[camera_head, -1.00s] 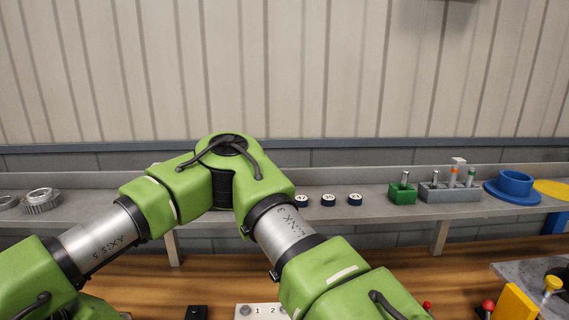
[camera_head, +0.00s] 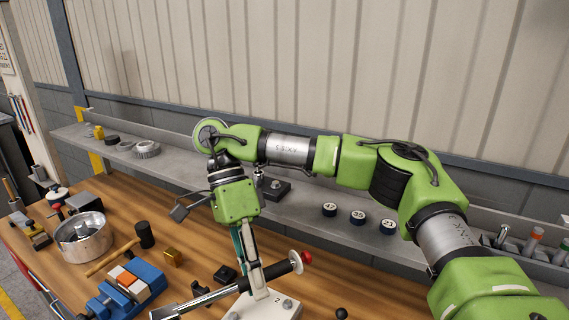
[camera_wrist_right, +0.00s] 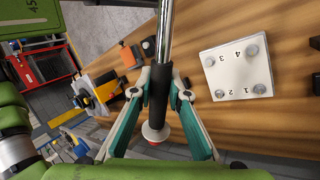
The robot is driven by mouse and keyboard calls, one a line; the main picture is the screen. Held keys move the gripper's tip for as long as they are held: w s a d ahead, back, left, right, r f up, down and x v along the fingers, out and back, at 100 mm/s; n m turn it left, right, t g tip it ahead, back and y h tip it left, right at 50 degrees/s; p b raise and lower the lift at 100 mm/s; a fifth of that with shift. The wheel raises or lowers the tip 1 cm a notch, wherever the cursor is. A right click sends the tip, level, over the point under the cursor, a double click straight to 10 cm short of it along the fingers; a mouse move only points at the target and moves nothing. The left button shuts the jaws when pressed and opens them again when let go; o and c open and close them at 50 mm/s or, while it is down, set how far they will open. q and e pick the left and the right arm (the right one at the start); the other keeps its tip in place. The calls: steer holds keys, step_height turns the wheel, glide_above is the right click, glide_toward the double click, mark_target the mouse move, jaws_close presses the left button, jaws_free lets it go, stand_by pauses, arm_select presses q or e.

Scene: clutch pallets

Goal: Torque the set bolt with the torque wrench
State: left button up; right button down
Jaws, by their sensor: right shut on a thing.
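My right gripper (camera_head: 258,276) is shut on the torque wrench. The wrench has a silver shaft (camera_head: 205,301), a black grip and a red end (camera_head: 306,257). In the right wrist view the fingers (camera_wrist_right: 161,88) close around the black grip (camera_wrist_right: 158,112), and the shaft (camera_wrist_right: 165,28) runs off the top edge. A white plate (camera_head: 277,306) numbered 1 to 4, with a bolt at each corner, lies on the wooden bench below the wrench. It shows whole in the right wrist view (camera_wrist_right: 236,72), apart from the wrench. I cannot tell which bolt is the set one. My left gripper is not in view.
A blue vise (camera_head: 132,287), a mallet (camera_head: 145,235) and a metal pot (camera_head: 83,238) stand left on the bench. A grey shelf (camera_head: 300,200) behind holds numbered round pieces (camera_head: 358,217). A red tool cart (camera_wrist_right: 47,75) stands beyond the bench.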

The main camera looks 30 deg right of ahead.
steer(key=w+d+r+m+t+y+p, duration=0.4)
steer(key=r+m, duration=0.3)
steer(key=m, duration=0.4)
steer(key=w+d+r+m+t+y+p, duration=0.25)
steer(key=d+r+m+t, duration=0.4)
steer(key=m, duration=0.45)
arm_select(q)
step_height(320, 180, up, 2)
steer(key=b, duration=0.5)
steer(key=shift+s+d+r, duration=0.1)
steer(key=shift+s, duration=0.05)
arm_select(e)
steer(key=shift+g+h, duration=0.25)
steer(key=shift+g, duration=0.2)
steer(key=f, duration=0.4)
steer(key=shift+w+a, duration=0.3)
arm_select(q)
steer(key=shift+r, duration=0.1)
arm_select(e)
steer(key=shift+s+a+r, duration=0.1)
steer(key=shift+s+r, duration=0.1)
steer(key=shift+s, duration=0.1)
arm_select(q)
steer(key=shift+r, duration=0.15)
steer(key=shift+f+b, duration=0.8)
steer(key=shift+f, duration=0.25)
arm_select(e)
steer(key=shift+f, duration=1.5)
